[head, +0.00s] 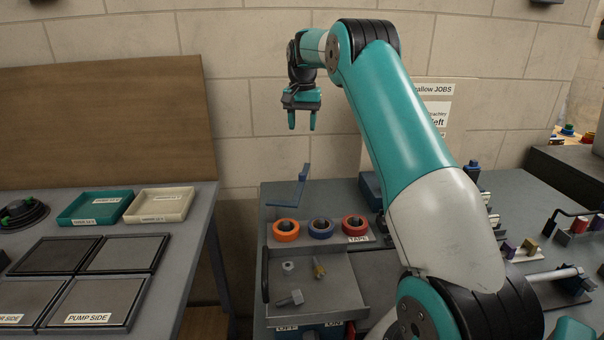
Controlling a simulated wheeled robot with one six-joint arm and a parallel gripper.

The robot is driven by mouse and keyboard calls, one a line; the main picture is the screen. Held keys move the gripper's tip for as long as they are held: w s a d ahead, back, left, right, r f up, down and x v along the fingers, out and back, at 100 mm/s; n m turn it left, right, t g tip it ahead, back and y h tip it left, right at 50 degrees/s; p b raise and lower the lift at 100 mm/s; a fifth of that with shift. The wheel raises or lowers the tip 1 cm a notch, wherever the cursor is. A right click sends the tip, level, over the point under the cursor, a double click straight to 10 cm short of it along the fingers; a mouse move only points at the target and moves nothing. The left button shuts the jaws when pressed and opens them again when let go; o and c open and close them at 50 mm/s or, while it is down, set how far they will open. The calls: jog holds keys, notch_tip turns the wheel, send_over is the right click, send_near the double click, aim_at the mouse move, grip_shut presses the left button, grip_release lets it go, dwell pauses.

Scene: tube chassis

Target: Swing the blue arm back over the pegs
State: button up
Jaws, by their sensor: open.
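The blue arm (301,186) is a thin bent bar at the back left of the tape holder (357,239). One part stands up at a slant and a flat part reaches left at its foot. It is clear of the rolls, behind the orange tape roll (286,230) and the purple-blue roll (320,228); a red roll (354,225) sits at the right of the row. The pegs cannot be made out clearly inside the rolls. My gripper (302,122) is open and empty, fingers pointing down, in the picture above the blue arm and apart from it.
A grey tray (340,285) with a bolt and small parts stands in front of the rolls. My arm hides part of the bench to the right. A left table (190,225) holds teal and cream trays, with a gap between the tables.

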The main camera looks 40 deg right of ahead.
aim_at(302, 174)
notch_tip(302, 174, down, 16)
jog(key=shift+r+p, duration=0.15)
jog(key=shift+p, duration=0.65)
jog(key=shift+c, duration=0.3)
grip_shut()
